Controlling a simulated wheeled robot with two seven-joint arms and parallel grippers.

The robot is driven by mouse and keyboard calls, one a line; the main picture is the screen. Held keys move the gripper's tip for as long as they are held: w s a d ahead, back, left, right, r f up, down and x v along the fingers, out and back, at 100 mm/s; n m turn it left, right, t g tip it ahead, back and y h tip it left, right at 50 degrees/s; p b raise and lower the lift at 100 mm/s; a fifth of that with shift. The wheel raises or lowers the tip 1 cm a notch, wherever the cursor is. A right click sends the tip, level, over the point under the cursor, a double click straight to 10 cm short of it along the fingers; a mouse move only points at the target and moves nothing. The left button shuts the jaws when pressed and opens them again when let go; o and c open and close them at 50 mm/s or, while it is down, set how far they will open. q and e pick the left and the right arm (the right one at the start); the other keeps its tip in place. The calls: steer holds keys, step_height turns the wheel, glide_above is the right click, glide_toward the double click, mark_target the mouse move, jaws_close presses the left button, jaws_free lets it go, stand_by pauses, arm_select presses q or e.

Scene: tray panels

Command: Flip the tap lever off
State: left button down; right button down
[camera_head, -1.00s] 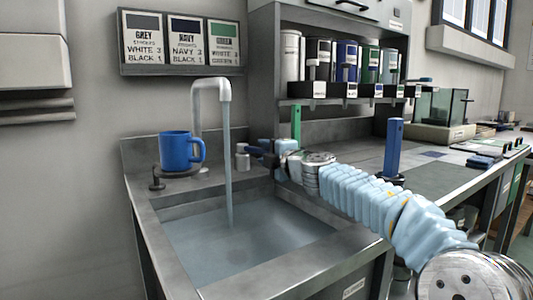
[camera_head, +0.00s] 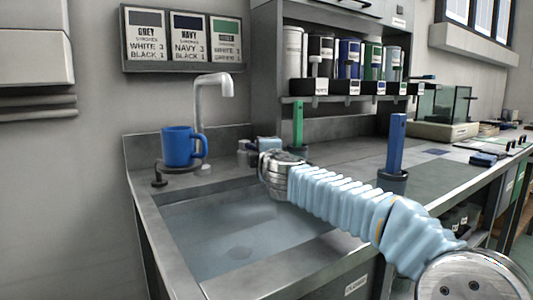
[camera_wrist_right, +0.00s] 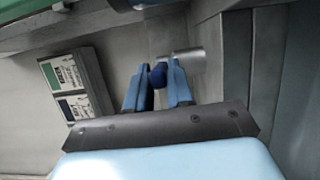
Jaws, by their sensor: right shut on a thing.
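The grey tap (camera_head: 213,86) stands at the back of the sink (camera_head: 145,205), and no water stream falls from its spout. Water (camera_head: 240,235) lies in the basin. In the right wrist view the two blue fingers of my right gripper (camera_wrist_right: 159,72) are shut around the dark blue end of the tap lever (camera_wrist_right: 158,75). A pale metal cylinder (camera_wrist_right: 190,57) is just beyond it. In the head view my right arm reaches in from the right, and its wrist hides most of the lever and the fingers. My left gripper is not in view.
A blue mug (camera_head: 180,147) stands on a small round stand left of the tap. A green upright piece (camera_head: 297,122) and a blue one (camera_head: 396,142) stand on the bench to the right. Paint cans (camera_head: 348,58) line a shelf above.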

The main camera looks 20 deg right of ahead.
steer(key=shift+a+m+h, duration=0.35)
steer(key=shift+m+h, duration=0.05)
steer(key=shift+h, duration=0.2)
steer(key=c, duration=1.1)
jaws_free()
steer(key=shift+s, duration=0.1)
steer(key=b+v, duration=0.2)
steer(key=v, duration=1.1)
steer(key=shift+s+a+b, duration=0.2)
steer(key=shift+s+b, duration=0.1)
